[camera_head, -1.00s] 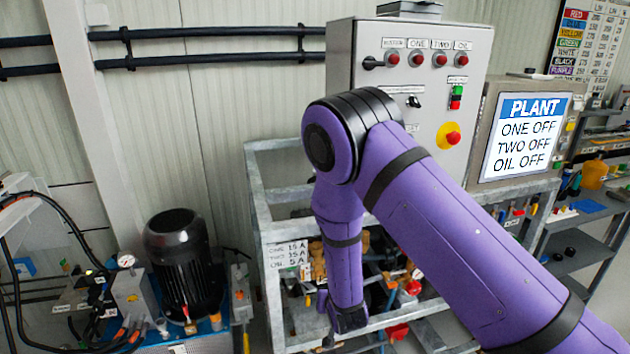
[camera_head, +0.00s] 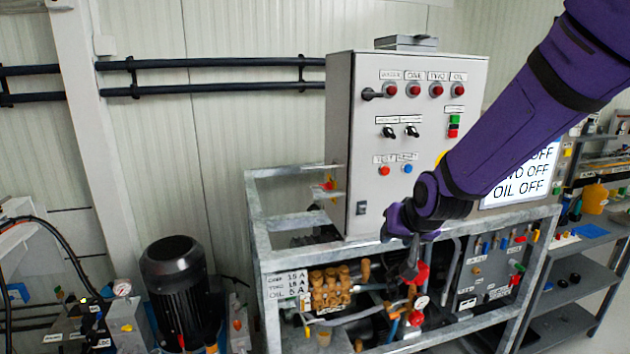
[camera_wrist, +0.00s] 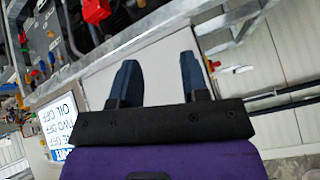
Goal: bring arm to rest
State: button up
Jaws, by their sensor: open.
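My purple arm (camera_head: 535,105) reaches in from the upper right and bends at a black-banded joint in front of the control cabinet (camera_head: 345,150). My gripper (camera_head: 410,262) hangs at its end, by the cabinet's lower right and in front of the pump frame's upper rail. In the wrist view my gripper (camera_wrist: 160,78) shows two dark fingers spread apart with nothing between them. The arm hides part of the cabinet's right side and part of the plant screen (camera_head: 520,185), which reads OFF on its visible lines.
The grey pump frame (camera_head: 282,222) holds a brass pump (camera_head: 330,287), red parts and a gauge (camera_head: 421,302). A black motor (camera_head: 180,290) stands at the lower left. Shelves (camera_head: 590,232) stand at the right. Black pipes (camera_head: 210,90) run along the wall.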

jog(key=s+d+r+g, duration=0.1)
jog(key=s+d+r, duration=0.7)
jog(key=s+r, duration=0.4)
jog(key=s+d+r+h, duration=0.1)
jog(key=s+d, duration=0.1)
jog(key=s, duration=0.6)
jog(key=s+d+r+g+h, duration=0.1)
jog(key=s+d, duration=0.2)
jog(key=s, duration=0.5)
jog(key=shift+d+n, duration=0.15)
jog(key=shift+n, duration=0.15)
